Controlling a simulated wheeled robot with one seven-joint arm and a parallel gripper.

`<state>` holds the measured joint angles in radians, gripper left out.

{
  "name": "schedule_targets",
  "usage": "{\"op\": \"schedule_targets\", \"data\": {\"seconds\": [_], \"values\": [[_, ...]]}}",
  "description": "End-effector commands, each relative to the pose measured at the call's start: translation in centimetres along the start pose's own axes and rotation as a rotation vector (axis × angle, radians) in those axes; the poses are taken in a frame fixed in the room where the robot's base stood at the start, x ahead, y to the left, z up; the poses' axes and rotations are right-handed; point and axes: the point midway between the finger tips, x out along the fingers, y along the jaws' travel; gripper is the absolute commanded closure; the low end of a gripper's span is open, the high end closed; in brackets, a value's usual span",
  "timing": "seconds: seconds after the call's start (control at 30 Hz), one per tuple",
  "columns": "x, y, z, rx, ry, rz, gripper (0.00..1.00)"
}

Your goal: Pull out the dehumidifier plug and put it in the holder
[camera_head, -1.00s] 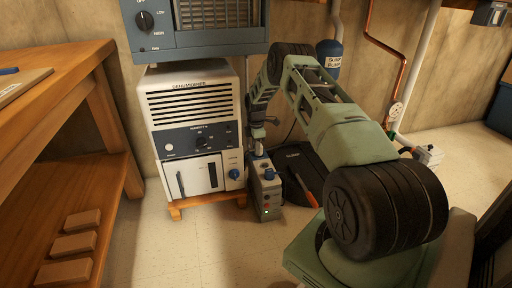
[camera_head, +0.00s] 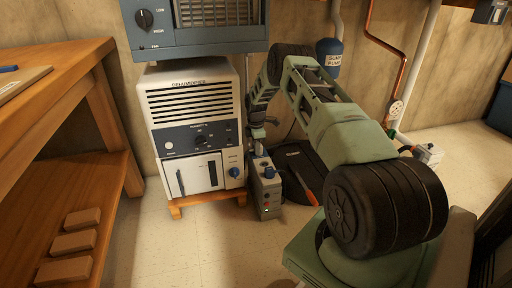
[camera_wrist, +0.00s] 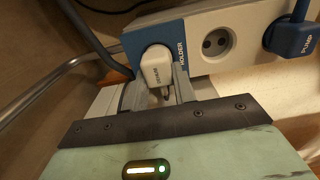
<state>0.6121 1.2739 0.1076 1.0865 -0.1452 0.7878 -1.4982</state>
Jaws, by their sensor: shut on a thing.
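The white dehumidifier plug (camera_wrist: 156,68), with a partly readable label, is between the two fingers of my gripper (camera_wrist: 157,88), which is shut on it. The plug overlaps the blue holder (camera_wrist: 138,38), marked HOLDER, at the left end of the outlet box in the wrist view. I cannot tell how deep it sits there. Beside the holder is an empty round socket (camera_wrist: 217,43) in the white face. In the head view the box (camera_head: 266,192) stands on the floor right of the white dehumidifier (camera_head: 192,128). My gripper is hard to make out there.
A blue PUMP plug (camera_wrist: 291,38) sits at the right of the box in the wrist view. A dark round lid (camera_head: 298,170) with an orange-handled tool (camera_head: 306,187) lies right of the box. A wooden bench (camera_head: 62,118) is at the left. The floor in front is clear.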

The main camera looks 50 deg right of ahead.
Motion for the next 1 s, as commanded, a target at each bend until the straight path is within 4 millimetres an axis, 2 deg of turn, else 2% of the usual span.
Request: {"op": "schedule_targets", "data": {"seconds": [1.0], "values": [[0.72,-0.02,0.0,0.0,0.0,0.0,1.0]]}}
